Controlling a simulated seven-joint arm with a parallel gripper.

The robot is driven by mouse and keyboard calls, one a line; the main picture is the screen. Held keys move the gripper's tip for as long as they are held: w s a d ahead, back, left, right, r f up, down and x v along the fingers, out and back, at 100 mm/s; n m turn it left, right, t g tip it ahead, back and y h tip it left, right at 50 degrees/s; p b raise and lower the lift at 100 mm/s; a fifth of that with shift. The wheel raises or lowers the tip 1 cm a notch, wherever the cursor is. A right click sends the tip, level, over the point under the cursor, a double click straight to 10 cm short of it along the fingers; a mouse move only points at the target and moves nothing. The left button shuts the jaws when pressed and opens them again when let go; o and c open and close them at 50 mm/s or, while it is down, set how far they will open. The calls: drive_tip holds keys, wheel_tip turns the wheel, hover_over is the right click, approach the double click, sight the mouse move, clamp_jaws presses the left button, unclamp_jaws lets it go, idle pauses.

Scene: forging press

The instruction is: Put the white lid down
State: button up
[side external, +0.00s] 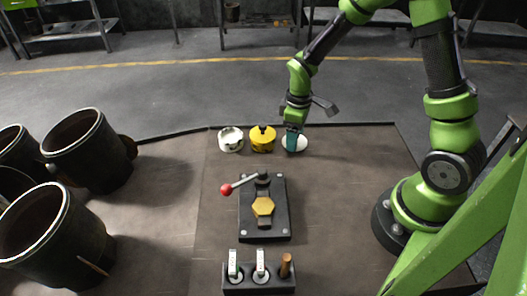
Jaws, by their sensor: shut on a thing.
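The white lid (302,143) is a small pale disc at the back of the dark work table, right of the yellow round piece. My gripper (292,146) points down at its left part, with its fingers at the lid and shut on it. The fingers cover part of the lid. I cannot tell whether the lid touches the table or hangs just above it.
A white round container (231,139) and a yellow round piece with a black knob (262,140) stand to the left. Large dark barrels (55,240) are at left. The table right of the press is clear.

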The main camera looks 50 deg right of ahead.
drive_tip(key=shift+f, duration=0.1)
drive_tip(key=o, duration=1)
drive_tip(key=shift+o, duration=0.2)
wheel_tip(320, 180, up, 12)
drive_tip(key=s+a+r+m+t+y, duration=0.2)
drive_tip(key=s+a+r+m+t, duration=0.5)
drive_tip(key=s+r, duration=0.5)
drive_tip(key=shift+m, duration=0.7)
drive_tip(key=shift+a, duration=0.1)
